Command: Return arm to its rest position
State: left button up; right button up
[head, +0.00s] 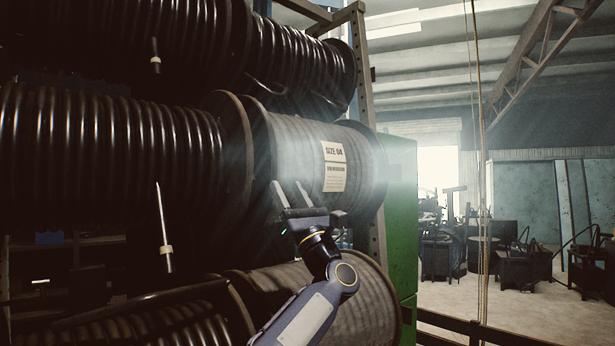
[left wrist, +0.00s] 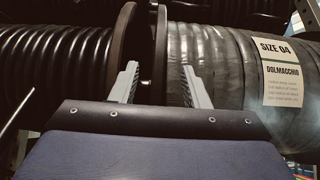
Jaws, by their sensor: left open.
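My left gripper (head: 291,195) is raised in front of the spool labelled SIZE 04 (head: 310,150), with its fingers pointing up and toward the rack. Its two fingers are apart with nothing between them. In the left wrist view the open fingers (left wrist: 160,85) stand in front of the spool's flange (left wrist: 122,52) and the wound grey hose (left wrist: 210,50). I cannot tell whether the fingertips touch the spool. My left arm (head: 312,310) reaches up from the bottom of the head view. My right gripper does not show.
Large spools of black hose (head: 110,150) fill the rack on the left, close to my gripper. A green cabinet (head: 402,220) stands right of the rack.

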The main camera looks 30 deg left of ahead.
pick_arm(q)
jog(key=shift+s+d, duration=0.25)
jog(key=shift+d, duration=0.2)
